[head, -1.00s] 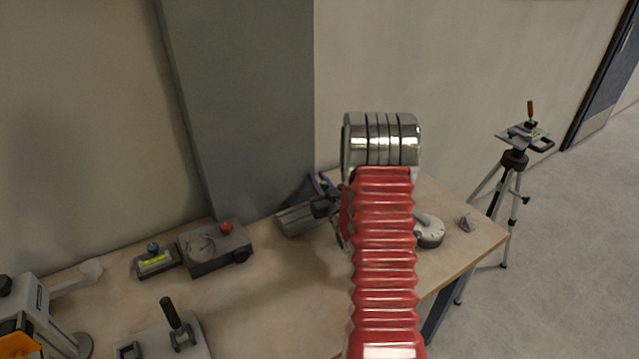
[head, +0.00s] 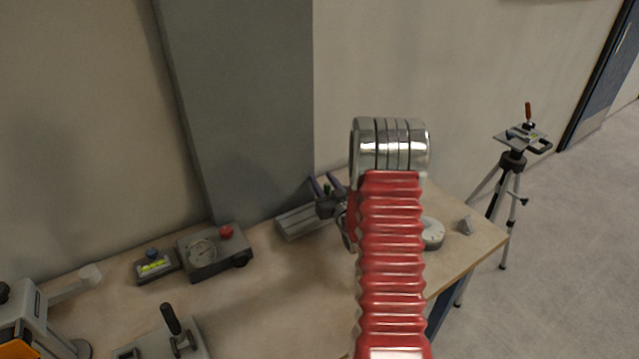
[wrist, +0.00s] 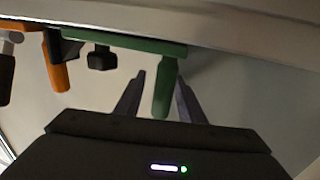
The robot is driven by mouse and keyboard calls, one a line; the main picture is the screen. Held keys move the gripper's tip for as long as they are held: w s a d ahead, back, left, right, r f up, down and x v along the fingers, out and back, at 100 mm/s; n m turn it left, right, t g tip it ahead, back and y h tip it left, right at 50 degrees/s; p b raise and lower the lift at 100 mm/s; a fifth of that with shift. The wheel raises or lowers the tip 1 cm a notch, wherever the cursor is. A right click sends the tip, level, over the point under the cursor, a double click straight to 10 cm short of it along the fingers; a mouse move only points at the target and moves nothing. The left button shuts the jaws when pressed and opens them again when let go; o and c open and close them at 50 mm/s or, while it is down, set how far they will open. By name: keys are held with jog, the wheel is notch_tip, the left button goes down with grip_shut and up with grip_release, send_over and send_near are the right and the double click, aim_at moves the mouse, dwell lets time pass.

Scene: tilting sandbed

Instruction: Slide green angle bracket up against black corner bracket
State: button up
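In the wrist view the green angle bracket (wrist: 163,82) has a long bar along a pale edge at the top and a leg pointing down. My gripper (wrist: 160,76) has its two dark fingers apart, one on each side of this leg. A gap shows on the left; the right finger is very near the leg, and contact is unclear. A black square-ended piece (wrist: 101,58) shows under the bar's left part; I cannot tell if it is the black corner bracket.
In the wrist view an orange piece (wrist: 55,62) stands left of the black piece. In the head view a gauge box (head: 208,252), a level (head: 155,265) and a round dial (head: 432,233) sit on the wooden bench (head: 270,290). A tripod (head: 512,165) stands beyond its right edge.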

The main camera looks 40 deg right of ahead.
notch_tip(320, 180, up, 10)
dwell(0.8)
dwell(0.5)
